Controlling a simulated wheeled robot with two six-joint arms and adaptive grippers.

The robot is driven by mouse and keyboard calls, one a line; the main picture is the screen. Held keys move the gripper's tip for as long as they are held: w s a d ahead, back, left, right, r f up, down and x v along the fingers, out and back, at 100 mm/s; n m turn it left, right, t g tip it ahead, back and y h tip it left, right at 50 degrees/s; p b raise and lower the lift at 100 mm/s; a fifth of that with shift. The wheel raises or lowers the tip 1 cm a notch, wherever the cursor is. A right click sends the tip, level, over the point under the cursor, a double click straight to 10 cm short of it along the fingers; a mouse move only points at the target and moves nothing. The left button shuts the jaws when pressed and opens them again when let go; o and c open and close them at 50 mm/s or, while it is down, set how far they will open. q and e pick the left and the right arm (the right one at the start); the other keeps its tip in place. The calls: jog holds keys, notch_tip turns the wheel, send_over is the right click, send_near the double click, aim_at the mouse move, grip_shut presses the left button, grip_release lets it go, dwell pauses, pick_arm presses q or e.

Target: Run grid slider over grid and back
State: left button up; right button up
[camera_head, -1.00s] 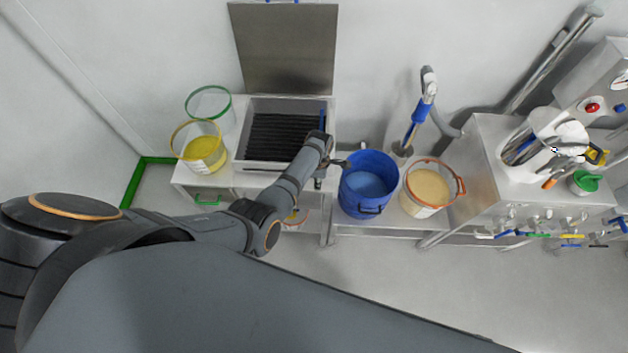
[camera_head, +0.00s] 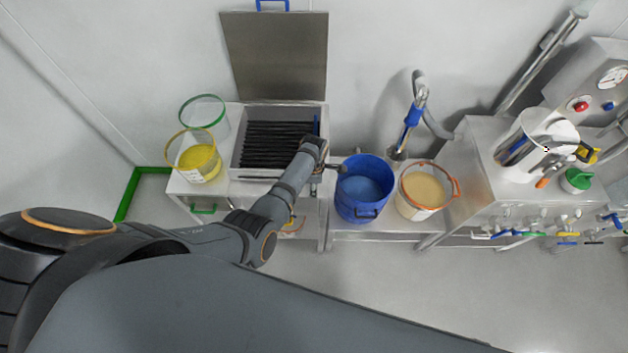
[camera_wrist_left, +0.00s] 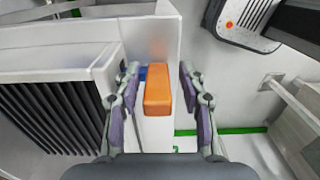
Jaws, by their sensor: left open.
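The grid (camera_head: 268,148) is a row of black slats inside a pale rectangular box in the head view. Its slats also show at left in the wrist view (camera_wrist_left: 48,118). A blue upright piece (camera_head: 316,124) stands at the grid's right end, perhaps part of the slider. In the wrist view an orange block (camera_wrist_left: 158,92), apparently the slider's handle, lies between the fingers with a bit of blue behind it. My left gripper (camera_wrist_left: 158,90) is open around it, with gaps on both sides. In the head view my wrist partly hides the box's right front corner. My right gripper is not in view.
A metal lid (camera_head: 277,57) stands upright behind the box. A yellow-filled tub (camera_head: 199,160) and a green-rimmed tub (camera_head: 203,112) are at left. A blue bucket (camera_head: 364,190) stands close right of my gripper, beside an orange-rimmed bucket (camera_head: 424,190).

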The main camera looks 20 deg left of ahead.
pick_arm(q)
notch_tip(320, 180, up, 11)
jog(key=shift+r, duration=0.1)
dwell(0.3)
